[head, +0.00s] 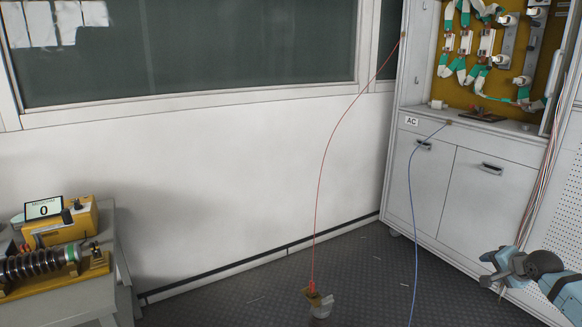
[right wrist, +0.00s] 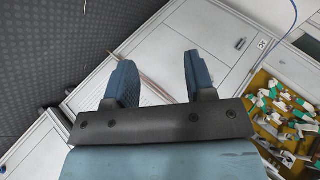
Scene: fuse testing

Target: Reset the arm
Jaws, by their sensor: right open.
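My right gripper (head: 487,269) is at the lower right in the head view, in front of the white cabinet's lower doors. Its two blue fingers are apart. The right wrist view also shows this gripper (right wrist: 158,64), with nothing between the fingers. My left gripper is not in view.
The cabinet (head: 471,190) holds a yellow fuse board (head: 480,88). A red wire (head: 320,180) hangs to a brown-and-grey piece (head: 319,302) low in the picture. A blue wire (head: 413,200) hangs before the cabinet. A bench with a yellow meter (head: 77,222) stands left.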

